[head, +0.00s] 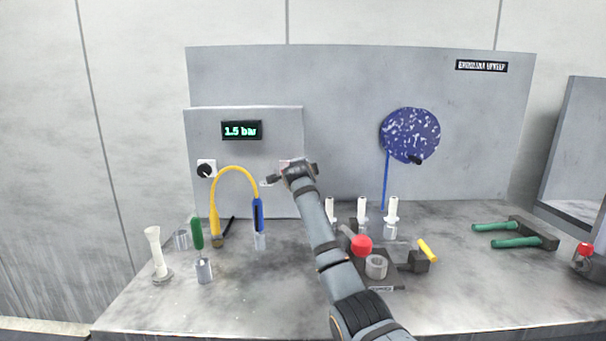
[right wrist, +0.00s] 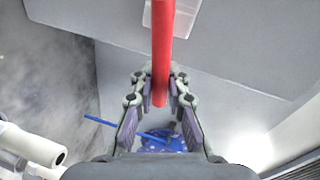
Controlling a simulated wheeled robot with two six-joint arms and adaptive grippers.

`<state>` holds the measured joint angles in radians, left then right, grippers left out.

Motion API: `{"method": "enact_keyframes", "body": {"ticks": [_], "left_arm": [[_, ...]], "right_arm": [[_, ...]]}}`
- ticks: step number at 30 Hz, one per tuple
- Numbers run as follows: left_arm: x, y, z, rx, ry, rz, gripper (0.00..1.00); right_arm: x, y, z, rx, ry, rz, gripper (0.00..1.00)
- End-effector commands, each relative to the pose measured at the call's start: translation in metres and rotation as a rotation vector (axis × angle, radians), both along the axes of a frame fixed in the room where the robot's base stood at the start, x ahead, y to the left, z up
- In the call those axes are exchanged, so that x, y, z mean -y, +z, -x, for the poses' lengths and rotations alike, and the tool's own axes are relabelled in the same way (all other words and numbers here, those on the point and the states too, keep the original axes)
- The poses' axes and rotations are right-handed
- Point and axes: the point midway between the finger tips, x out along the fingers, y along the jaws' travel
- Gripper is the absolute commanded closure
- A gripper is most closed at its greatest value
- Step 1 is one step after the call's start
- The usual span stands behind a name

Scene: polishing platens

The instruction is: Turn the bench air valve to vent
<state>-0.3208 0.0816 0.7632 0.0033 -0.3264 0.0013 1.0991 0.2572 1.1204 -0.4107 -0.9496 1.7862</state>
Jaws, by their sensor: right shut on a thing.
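A red bar (right wrist: 162,45), which looks like the air valve's lever, runs down from the top of the right wrist view. My right gripper (right wrist: 160,88) is shut on it, with one finger on each side. In the head view my right gripper (head: 282,176) is at the right part of the grey panel (head: 262,202). A small pale plate (head: 290,162) shows just behind it there. The arm and gripper hide the lever in the head view, so its angle on the valve cannot be told. My left gripper is in neither view.
The display (head: 241,130) reads 1.5 bar, with a black knob (head: 205,169) below left. A yellow hose (head: 236,169) arches beside the arm. White-topped bottles (head: 392,209) and a red-capped item (head: 361,246) stand nearby. A blue speckled disc (head: 409,134) hangs right.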

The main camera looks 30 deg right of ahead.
Motion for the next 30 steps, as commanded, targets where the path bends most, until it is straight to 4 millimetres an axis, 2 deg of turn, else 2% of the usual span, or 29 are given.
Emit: {"method": "enact_keyframes", "body": {"ticks": [1,6,12,30], "left_arm": [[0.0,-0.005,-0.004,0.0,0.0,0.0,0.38],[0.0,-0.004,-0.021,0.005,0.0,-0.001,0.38],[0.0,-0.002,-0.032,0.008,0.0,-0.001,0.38],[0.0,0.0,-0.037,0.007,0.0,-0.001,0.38]], "right_arm": [[0.0,-0.01,0.0,0.009,0.001,-0.029,1.0],[0.0,-0.014,0.0,0.059,0.001,-0.113,1.0],[0.0,-0.017,0.0,0.097,0.0,-0.174,1.0],[-0.001,-0.019,0.0,0.116,0.002,-0.207,1.0]]}}
